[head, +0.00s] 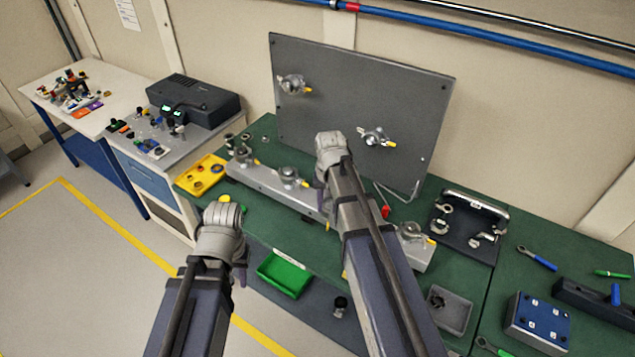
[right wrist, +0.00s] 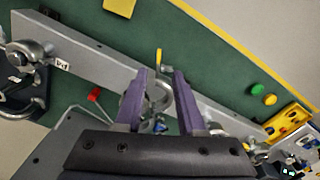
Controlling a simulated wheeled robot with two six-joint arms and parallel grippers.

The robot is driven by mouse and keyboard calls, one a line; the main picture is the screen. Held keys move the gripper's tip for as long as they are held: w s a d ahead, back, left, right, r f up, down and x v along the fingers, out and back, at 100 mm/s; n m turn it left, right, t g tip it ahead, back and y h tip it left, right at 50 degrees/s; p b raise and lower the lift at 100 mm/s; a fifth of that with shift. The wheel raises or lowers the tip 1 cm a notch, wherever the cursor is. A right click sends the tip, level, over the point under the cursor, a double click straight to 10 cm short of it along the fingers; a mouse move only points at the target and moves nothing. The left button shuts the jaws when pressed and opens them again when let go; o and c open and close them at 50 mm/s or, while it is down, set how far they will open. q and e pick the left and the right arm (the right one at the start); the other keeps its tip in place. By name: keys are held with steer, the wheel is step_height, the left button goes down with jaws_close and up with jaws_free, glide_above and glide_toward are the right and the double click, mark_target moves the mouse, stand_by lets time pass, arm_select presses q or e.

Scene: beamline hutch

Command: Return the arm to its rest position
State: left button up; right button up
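My right arm reaches over the bench in the head view, its gripper (head: 325,190) over the grey rail (head: 262,187), with the fingers mostly hidden behind the wrist. In the right wrist view, the two purple fingers (right wrist: 162,88) are apart. A metal clamp with a yellow lever (right wrist: 158,92) shows between them at the rail; I cannot tell whether they touch it. My left gripper (head: 242,272) hangs at the bench's front edge, left of the green tray (head: 284,274); its fingers are mostly hidden.
A dark upright panel (head: 350,80) with two clamps stands behind the rail. Other clamps (head: 290,178) sit along the rail. A yellow tray (head: 201,176) is at the left, a grey tray (head: 450,310) and a blue box (head: 538,320) at the right. Floor at left is clear.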

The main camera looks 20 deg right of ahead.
steer(key=s+a+f+n+h+b, duration=0.1)
steer(key=s+a+f+n+b, duration=0.7)
steer(key=s+a+f+b, duration=0.5)
steer(key=s+a, duration=0.2)
steer(key=a, duration=0.1)
steer(key=shift+s+a+n, duration=0.25)
steer(key=shift+n, duration=0.15)
